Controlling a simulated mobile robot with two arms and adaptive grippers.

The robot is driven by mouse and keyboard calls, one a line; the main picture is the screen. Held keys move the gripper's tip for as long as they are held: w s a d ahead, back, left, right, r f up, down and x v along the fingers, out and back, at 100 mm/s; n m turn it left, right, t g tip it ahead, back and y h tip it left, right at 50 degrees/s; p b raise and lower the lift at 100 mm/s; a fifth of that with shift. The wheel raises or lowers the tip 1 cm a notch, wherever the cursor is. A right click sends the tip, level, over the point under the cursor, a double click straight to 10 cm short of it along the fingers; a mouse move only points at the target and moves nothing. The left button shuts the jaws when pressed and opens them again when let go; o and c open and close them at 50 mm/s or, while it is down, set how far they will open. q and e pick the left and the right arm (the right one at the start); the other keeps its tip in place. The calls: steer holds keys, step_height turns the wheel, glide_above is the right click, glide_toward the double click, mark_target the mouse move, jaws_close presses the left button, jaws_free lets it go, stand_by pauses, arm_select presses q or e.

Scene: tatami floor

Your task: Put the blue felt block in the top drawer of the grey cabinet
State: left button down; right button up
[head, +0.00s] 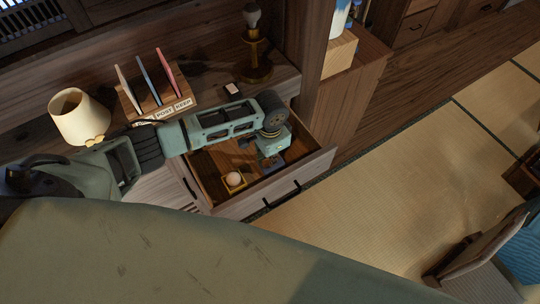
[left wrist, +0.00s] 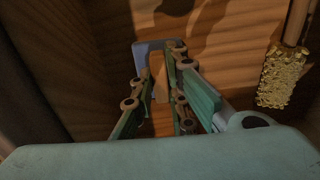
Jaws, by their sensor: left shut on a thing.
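The top drawer (head: 312,170) of the grey-brown wooden cabinet is pulled open, with its wooden inside showing. My left gripper (head: 268,161) reaches down into the drawer, near its right end. In the left wrist view my left gripper (left wrist: 160,52) is shut on the blue felt block (left wrist: 141,48), which shows grey-blue at the fingertips above the wooden drawer floor. Part of the block is hidden by the fingers, and I cannot tell whether it touches the floor. My right gripper is not in view.
A small yellow holder (head: 233,187) with a pale round thing is in the drawer. A rough gold object (left wrist: 275,80) is right of my fingers in the left wrist view. A lamp (head: 80,117), a post rack (head: 155,100) and a candlestick-like stand (head: 256,65) are on the top.

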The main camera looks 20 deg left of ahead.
arm_select(q)
steer(key=c, duration=1.7)
jaws_free()
steer(key=shift+f, duration=0.1)
steer(key=shift+c, duration=0.2)
step_height(320, 180, up, 12)
steer(key=shift+r, duration=0.2)
